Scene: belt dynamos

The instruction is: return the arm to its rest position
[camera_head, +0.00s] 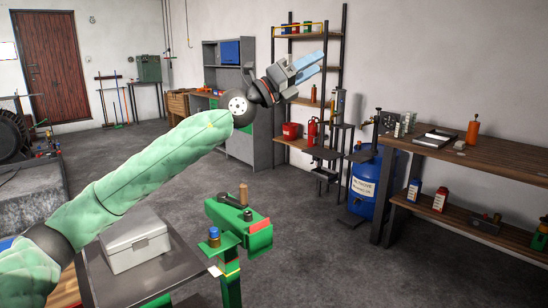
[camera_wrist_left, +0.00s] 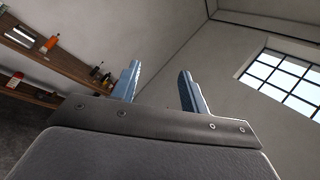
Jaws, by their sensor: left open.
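My left arm (camera_head: 160,165), in a green padded sleeve, reaches from the lower left up to the middle of the head view. My left gripper (camera_head: 309,66) is raised at its end, in front of the tall shelf rack in the picture. In the left wrist view its two blue fingers (camera_wrist_left: 161,90) stand apart with nothing between them. My right gripper is in neither view.
Below the arm, a small table holds a grey metal box (camera_head: 135,240), beside a green machine (camera_head: 240,228). A wooden workbench (camera_head: 480,162) stands at the right, with a blue barrel (camera_head: 362,188) near it. The floor (camera_head: 330,255) between is clear.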

